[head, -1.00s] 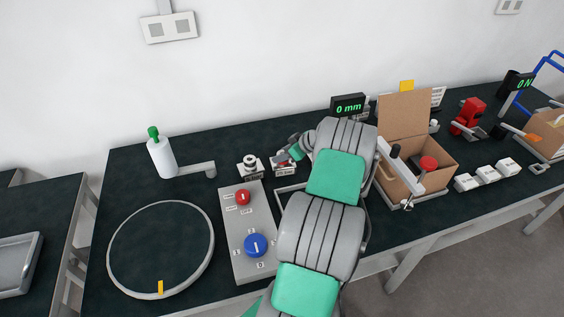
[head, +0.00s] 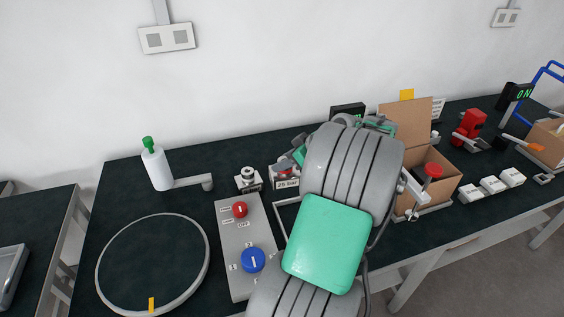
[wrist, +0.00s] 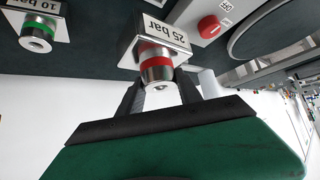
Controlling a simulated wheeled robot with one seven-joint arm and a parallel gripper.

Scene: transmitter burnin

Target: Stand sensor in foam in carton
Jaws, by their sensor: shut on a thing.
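In the wrist view my gripper (wrist: 160,88) is shut on a silver cylindrical sensor with a red band (wrist: 157,64). The sensor is at the block labelled 25 bar (wrist: 163,34); I cannot tell whether it is seated or slightly lifted. That block also shows in the head view (head: 287,183), with my gripper mostly hidden by my arm. The open cardboard carton (head: 440,186) stands to the right, flap raised, partly covered by my arm. Any foam inside is not clearly visible.
A green-banded sensor on a 10 bar block (wrist: 38,36) stands beside mine. Another silver sensor (head: 248,178) stands left. A control panel (head: 238,230) has red and blue knobs.

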